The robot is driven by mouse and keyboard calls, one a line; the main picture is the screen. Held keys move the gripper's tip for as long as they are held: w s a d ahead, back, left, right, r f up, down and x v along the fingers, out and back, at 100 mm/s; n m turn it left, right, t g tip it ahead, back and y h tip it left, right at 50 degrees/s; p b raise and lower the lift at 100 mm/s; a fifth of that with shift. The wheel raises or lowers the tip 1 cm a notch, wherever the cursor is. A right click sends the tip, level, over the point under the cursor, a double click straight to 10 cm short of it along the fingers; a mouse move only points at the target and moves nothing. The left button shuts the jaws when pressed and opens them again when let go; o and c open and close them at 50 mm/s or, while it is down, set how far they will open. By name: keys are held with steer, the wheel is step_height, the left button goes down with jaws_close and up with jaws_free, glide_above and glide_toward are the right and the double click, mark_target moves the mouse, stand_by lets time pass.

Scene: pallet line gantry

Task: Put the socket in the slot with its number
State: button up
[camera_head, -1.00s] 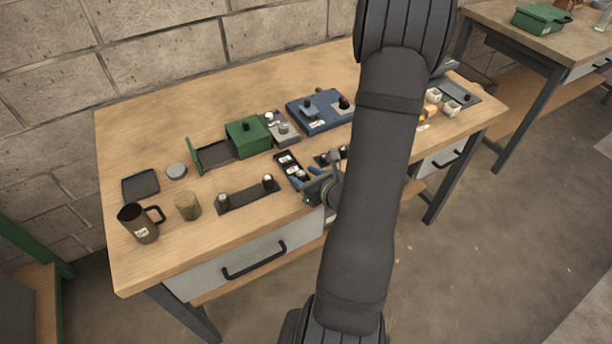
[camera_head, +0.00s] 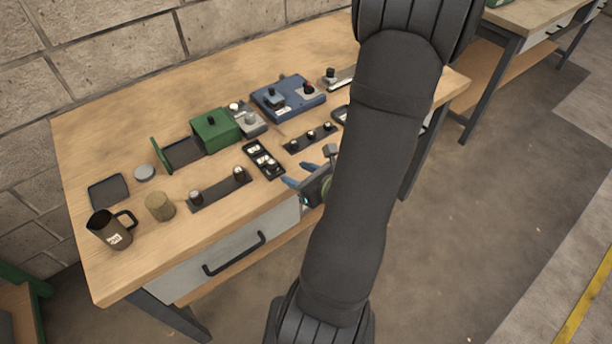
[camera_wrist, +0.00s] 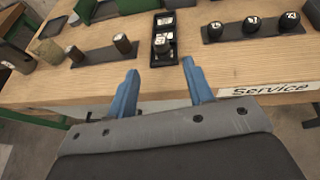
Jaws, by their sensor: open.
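A black slot tray (camera_head: 250,149) with white number labels lies near the middle of the bench. One dark socket (camera_wrist: 162,44) stands upright in its near part; its number is not readable. My gripper (camera_wrist: 160,66) is open and empty. Its two blue fingers are apart, on the near side of the tray at the bench's front edge, clear of the socket. In the head view my gripper (camera_head: 294,174) is partly hidden by my arm. A dark rack (camera_wrist: 95,55) left of the tray holds two sockets. Another rack (camera_wrist: 235,38) on the right holds three with white numbers on top.
A mug (camera_head: 110,230), a tan cylinder (camera_head: 159,206) and a small dark tray (camera_head: 108,190) stand at the left. A green box (camera_head: 215,131) and a blue case (camera_head: 287,97) are behind the slot tray. A "Service" label (camera_wrist: 270,89) marks the front edge.

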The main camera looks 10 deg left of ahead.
mark_target(273, 163)
steer(key=shift+v, duration=1.3)
steer(key=x, duration=1)
steer(key=shift+w+a, duration=0.1)
steer(key=shift+a, duration=0.1)
steer(key=shift+x, duration=0.85)
steer(key=shift+d, duration=0.1)
